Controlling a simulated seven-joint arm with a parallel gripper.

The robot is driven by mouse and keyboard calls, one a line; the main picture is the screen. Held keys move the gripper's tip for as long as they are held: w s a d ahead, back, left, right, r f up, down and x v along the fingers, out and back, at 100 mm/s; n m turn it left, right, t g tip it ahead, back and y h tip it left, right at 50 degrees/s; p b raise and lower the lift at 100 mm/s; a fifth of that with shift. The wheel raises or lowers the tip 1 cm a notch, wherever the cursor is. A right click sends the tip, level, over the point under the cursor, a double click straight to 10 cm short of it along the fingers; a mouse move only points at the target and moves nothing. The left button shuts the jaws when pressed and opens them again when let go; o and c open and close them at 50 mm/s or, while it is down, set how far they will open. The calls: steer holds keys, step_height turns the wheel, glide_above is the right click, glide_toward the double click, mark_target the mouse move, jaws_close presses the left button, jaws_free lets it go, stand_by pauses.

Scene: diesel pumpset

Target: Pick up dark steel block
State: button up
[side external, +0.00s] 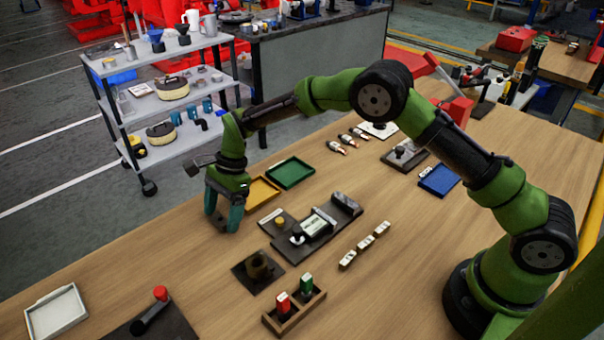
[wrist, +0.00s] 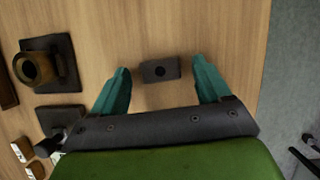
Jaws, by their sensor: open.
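The dark steel block (wrist: 160,70) is a small dark grey block with a round black hole in its face. In the wrist view it lies on the wooden table, between and slightly beyond the tips of my two teal fingers, with clear gaps on both sides. My gripper (wrist: 161,80) is open and empty, pointing down at the table. In the side view my gripper (side external: 222,224) is over the table's far left part, beside the yellow tray. I cannot make out the block in the side view; the fingers probably hide it.
A brass-coloured cup on a dark plate (wrist: 38,68) stands left of the block in the wrist view. The yellow tray (side external: 262,193) and green tray (side external: 290,173) lie near my gripper. A dark fixture (side external: 318,226) is to its right. The table edge is close by.

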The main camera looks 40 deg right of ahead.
mark_target(222, 217)
steer(key=shift+a+f, duration=0.15)
steer(key=shift+f, duration=0.1)
steer(key=c, duration=1.3)
steer(key=shift+o, duration=0.2)
step_height(222, 217, up, 10)
